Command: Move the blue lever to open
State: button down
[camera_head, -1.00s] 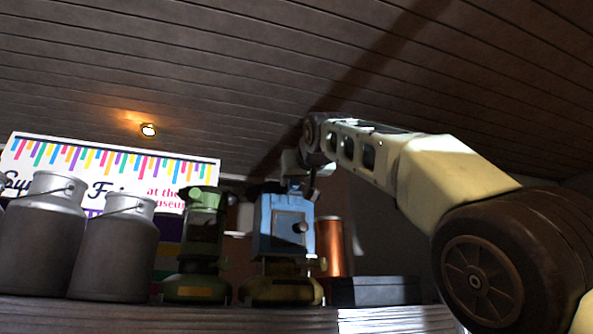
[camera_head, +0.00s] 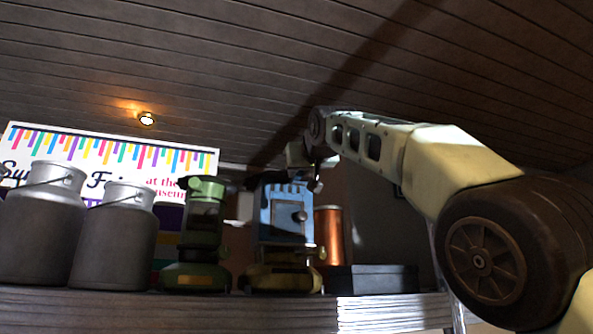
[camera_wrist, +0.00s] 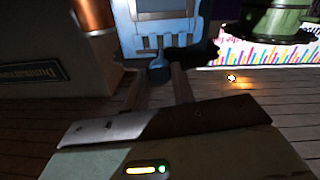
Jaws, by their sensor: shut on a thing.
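The blue device (camera_head: 285,208) stands on the shelf in the head view, with a round knob on its face and a yellowish base. My gripper (camera_head: 316,184) is at its upper right side. In the wrist view the blue device (camera_wrist: 165,22) is at the top. The blue lever (camera_wrist: 158,70) shows there as a small blue end between the two fingers of my gripper (camera_wrist: 157,80). The fingers are shut on it. The lever's far part and its joint to the device are hard to make out in shadow.
A green device (camera_head: 203,235) stands left of the blue one, and two grey milk cans (camera_head: 117,242) stand further left. A copper cylinder (camera_head: 328,240) and a dark box (camera_head: 372,279) are at the right. A colourful sign (camera_head: 110,160) is behind.

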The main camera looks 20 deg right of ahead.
jog(key=shift+d, duration=0.2)
jog(key=c, duration=1.2)
grip_release()
jog(key=shift+d, duration=0.1)
jog(key=shift+o, duration=0.2)
jog(key=shift+s, duration=0.1)
jog(key=shift+s+f+b, duration=0.1)
jog(key=shift+s+b, duration=0.2)
jog(key=shift+b, duration=0.05)
jog(key=s+b, duration=0.8)
jog(key=s, duration=0.8)
jog(key=shift+s+a, duration=0.35)
jog(key=shift+a, duration=0.1)
